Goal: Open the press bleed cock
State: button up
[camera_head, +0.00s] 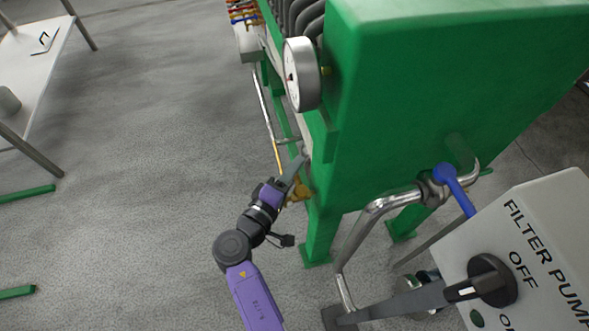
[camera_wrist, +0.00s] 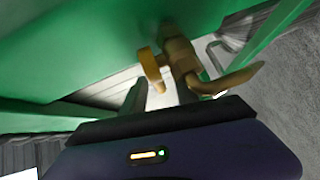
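The press bleed cock (camera_wrist: 178,55) is a brass-coloured fitting under the green press, with a flat yellow lever (camera_wrist: 151,70) on its left and a curved spout on its right in the wrist view. In the head view the brass cock (camera_head: 299,190) shows small at the press's lower left edge, partly hidden by my gripper (camera_head: 294,180). In the wrist view my gripper (camera_wrist: 160,96) has its two grey fingers apart. The lever's lower end is near the gap between the fingertips. I cannot tell whether they touch it.
The green press (camera_head: 430,100) stands right of my arm, with a round gauge (camera_head: 302,75) on it. A steel pipe with a blue-handled valve (camera_head: 453,188) and the filter pump box (camera_head: 535,240) are at the lower right. Open grey floor (camera_head: 140,130) lies to the left.

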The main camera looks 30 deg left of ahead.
jog(key=shift+w, duration=0.15)
grip_shut()
jog(key=shift+f, duration=0.1)
dwell(1.3)
